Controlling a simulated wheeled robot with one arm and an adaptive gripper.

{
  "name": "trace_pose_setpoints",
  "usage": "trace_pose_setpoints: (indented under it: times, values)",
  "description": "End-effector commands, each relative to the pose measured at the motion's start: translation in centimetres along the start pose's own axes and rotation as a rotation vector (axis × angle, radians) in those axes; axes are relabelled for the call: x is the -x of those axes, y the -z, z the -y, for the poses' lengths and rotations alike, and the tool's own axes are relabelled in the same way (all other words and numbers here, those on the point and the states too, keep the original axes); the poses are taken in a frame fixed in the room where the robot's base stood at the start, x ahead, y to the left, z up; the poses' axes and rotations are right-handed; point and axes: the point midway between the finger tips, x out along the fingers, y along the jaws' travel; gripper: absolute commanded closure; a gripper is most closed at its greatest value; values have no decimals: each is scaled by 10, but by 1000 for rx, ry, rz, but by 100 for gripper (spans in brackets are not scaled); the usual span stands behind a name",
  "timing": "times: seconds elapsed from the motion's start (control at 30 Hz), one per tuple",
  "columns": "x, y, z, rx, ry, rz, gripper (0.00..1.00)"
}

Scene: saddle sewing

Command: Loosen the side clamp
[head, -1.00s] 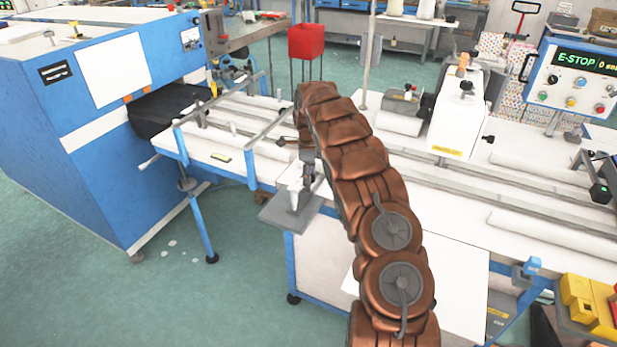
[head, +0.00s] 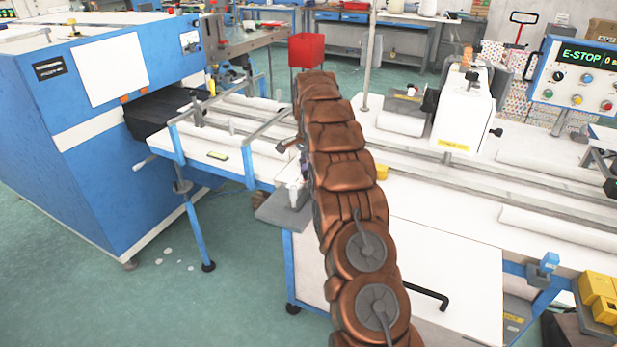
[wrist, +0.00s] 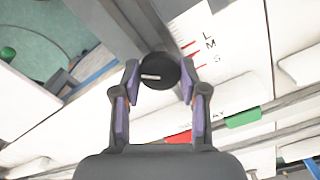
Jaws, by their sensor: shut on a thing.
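In the wrist view, a round black knob (wrist: 158,71) with a short white mark sits between the two fingers of my gripper (wrist: 160,76). The fingers, with purple inner pads, are shut on its sides. The white mark points roughly sideways in the picture. I take this knob for the side clamp. A dark grey bar (wrist: 118,28) runs up and left from behind it. A white scale (wrist: 205,40) with red lines and the letters L, M and S lies just to its right.
In the wrist view, a green tab (wrist: 243,118) and a red tab (wrist: 178,137) lie along a grey rail. In the head view, a blue machine (head: 105,120) stands left, a white sewing head (head: 466,110) right. A red bin (head: 306,50) stands behind my arm.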

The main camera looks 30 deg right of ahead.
Motion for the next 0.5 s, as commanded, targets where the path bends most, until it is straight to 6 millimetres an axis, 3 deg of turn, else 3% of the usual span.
trace_pose_setpoints:
  times: [0.5]
  values:
    - [-2,0,-1,489,-4,-1,92]
